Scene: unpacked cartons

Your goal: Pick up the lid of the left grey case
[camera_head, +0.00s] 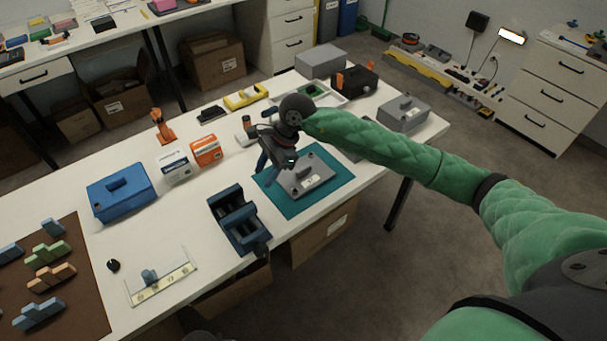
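A low grey case (318,181) with a small raised handle on its lid lies on a teal mat (336,188) near the table's front edge. It is the leftmost of the grey cases. My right gripper (278,163) is just above and beside its left end, fingers pointing down. The fingers look spread with a gap between them, and nothing shows held. Whether they touch the case is hard to tell. Another grey case (403,114) with a lid handle stands at the table's right end. A plain grey box (321,61) stands at the back. My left gripper is not in view.
A dark blue stand (238,219) is close left of the mat. A blue case (121,193), white box (174,167) and orange box (205,150) stand further left. A black case (356,79) is behind my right arm. A clear white strip lies along the front left.

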